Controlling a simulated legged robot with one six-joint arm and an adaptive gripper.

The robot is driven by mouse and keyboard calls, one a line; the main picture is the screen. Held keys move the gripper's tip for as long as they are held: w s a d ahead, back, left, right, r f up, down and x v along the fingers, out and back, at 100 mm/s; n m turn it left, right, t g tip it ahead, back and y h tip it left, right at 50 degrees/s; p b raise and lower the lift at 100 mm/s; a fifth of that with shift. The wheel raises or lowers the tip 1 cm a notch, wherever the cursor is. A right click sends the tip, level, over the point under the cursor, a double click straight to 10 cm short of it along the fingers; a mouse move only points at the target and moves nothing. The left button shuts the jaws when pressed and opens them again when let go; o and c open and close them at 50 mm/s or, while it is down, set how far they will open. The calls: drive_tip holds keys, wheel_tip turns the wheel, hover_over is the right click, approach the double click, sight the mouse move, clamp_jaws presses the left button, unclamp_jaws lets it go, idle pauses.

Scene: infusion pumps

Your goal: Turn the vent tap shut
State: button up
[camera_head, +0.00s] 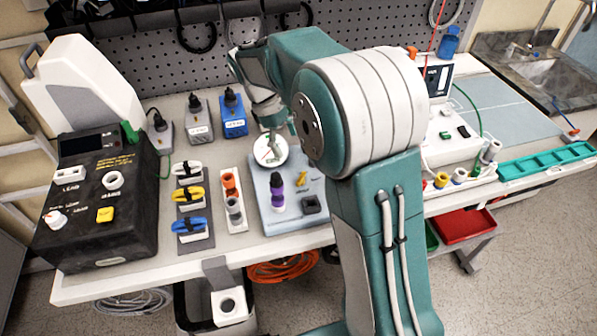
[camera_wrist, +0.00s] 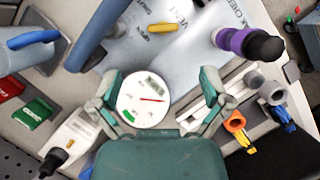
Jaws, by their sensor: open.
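A small yellow lever (camera_head: 301,180) stands on a pale blue-grey panel (camera_head: 265,212). In the wrist view the yellow lever (camera_wrist: 160,28) lies nearly level across the picture, near printed lettering that reads VENT; I take it for the vent tap. My gripper (camera_wrist: 160,78) is open, with its two fingers spread and nothing held between them. The white round gauge (camera_wrist: 143,98) with a red needle shows between the fingers; I cannot tell its distance from them. The lever is beyond the fingertips, apart from them. In the head view my gripper (camera_head: 272,122) is over the gauge, behind the lever.
A purple-and-black knob (camera_head: 277,190) stands left of the lever, and a dark square block (camera_head: 311,204) sits in front of it. In the wrist view a thick blue-grey pipe (camera_wrist: 100,30) rises near the left finger. A black box (camera_head: 95,205) stands far left.

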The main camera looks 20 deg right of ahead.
sight(301, 176)
drive_tip(key=x, duration=0.5)
drive_tip(key=a+x, duration=0.1)
drive_tip(key=x, duration=0.2)
drive_tip(key=shift+s+d+f, duration=0.1)
drive_tip(key=shift+s+f, duration=0.05)
drive_tip(key=shift+f, duration=0.15)
drive_tip(key=shift+d+f, duration=0.15)
drive_tip(key=shift+f, duration=0.1)
drive_tip(key=shift+s+d+f, duration=0.1)
drive_tip(key=shift+d+f, duration=0.1)
drive_tip(key=shift+d, duration=0.2)
drive_tip(key=shift+a, duration=0.25)
drive_tip(key=c, duration=1.2)
